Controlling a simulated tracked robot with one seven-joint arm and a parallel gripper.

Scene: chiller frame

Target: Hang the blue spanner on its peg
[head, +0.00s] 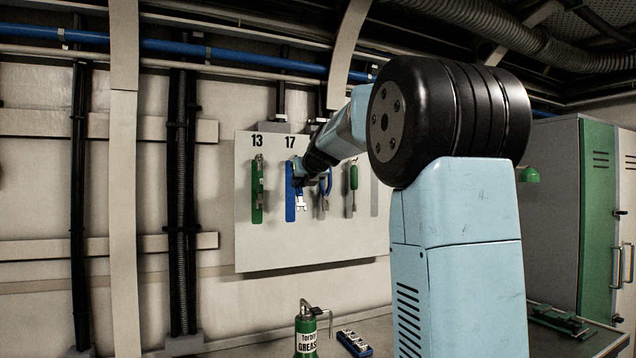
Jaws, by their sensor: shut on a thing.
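A pale tool board (310,245) hangs on the wall, with the numbers 13 and 17 near its top. Under 17 is a blue strip (290,203), with a peg near its top. My gripper (298,182) is in front of this strip, small and partly hidden by my wrist. It is shut on the blue spanner (301,203), whose pale open end points down below the fingers. The spanner overlaps the strip's right edge in this view. Whether its upper end touches or sits on the peg cannot be made out.
A green spanner (257,190) hangs under 13. Blue-handled pliers (324,190) and a green-handled screwdriver (353,180) hang to the right. A green grease can (306,335) and a small blue block (354,343) stand on the bench below. A cabinet (595,215) stands at right.

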